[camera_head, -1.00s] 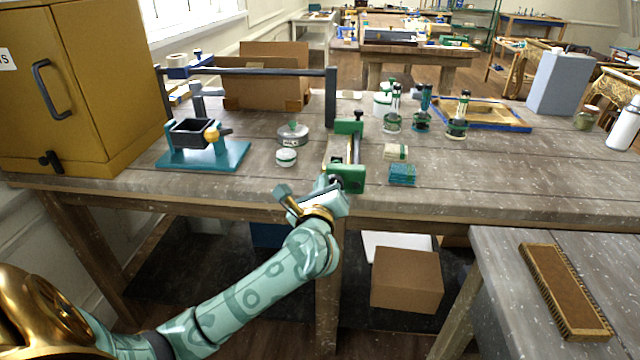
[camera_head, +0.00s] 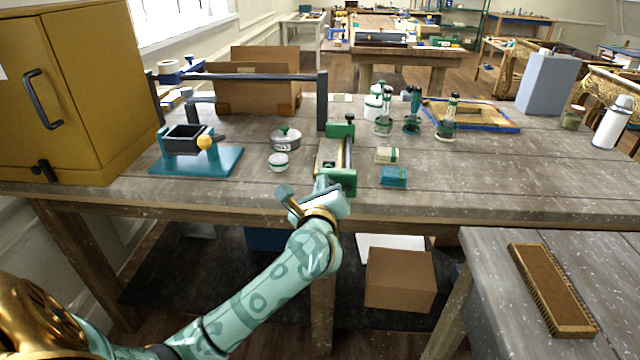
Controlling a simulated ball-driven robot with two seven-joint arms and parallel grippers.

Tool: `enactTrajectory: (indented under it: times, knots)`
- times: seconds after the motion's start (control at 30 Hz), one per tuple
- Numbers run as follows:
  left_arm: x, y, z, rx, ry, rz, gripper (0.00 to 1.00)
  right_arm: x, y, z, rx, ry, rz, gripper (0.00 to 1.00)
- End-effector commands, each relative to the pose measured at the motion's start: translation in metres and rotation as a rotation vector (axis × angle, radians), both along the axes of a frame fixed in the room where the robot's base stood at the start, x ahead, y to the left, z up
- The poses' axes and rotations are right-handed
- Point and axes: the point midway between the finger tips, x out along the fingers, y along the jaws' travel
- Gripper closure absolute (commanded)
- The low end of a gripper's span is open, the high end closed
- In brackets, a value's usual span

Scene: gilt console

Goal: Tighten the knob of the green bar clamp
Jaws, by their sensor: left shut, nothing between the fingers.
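The green bar clamp (camera_head: 343,180) lies near the front edge of the grey wooden workbench, its bar running away from me to a second green jaw (camera_head: 341,130) with a small black knob (camera_head: 349,117) on top. My left gripper (camera_head: 324,186) is at the near end of the clamp, just in front and to the left of its front green block. The gripper is shut with nothing seen between its fingers, and it covers part of the clamp's near end. I cannot tell whether the fingers touch the clamp. My right gripper is not in view.
Left of the clamp are a round tin (camera_head: 285,140), a small white-and-green jar (camera_head: 278,162) and a teal-based vise-like stand (camera_head: 197,160). Right of it are small pads (camera_head: 393,177) and several green-and-dark upright tools (camera_head: 447,120). A yellow cabinet (camera_head: 90,90) stands at left.

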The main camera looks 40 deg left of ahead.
Motion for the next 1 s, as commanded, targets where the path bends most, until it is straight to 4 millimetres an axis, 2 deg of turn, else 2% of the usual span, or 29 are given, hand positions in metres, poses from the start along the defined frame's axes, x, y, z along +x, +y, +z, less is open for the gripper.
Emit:
enactTrajectory:
  times: [0.07,0.43,0.77,0.87,0.9,1.0]
  knots:
    - [-0.003,-0.005,-0.006,-0.01,0.014,-0.008,1.0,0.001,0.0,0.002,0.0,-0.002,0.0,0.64]
    - [-0.045,-0.029,-0.001,-0.005,0.006,-0.005,1.0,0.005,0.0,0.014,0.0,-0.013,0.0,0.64]
    - [-0.052,-0.032,0.0,-0.001,0.001,-0.002,1.0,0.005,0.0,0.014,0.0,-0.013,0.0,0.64]
    - [-0.054,-0.034,-0.003,0.02,0.013,-0.003,0.78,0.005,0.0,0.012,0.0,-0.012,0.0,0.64]
    - [-0.059,-0.039,-0.009,0.059,0.039,-0.005,0.67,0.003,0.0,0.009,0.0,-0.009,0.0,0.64]
    - [-0.082,-0.059,-0.026,0.23,0.145,-0.008,0.41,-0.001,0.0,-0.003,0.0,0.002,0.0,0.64]
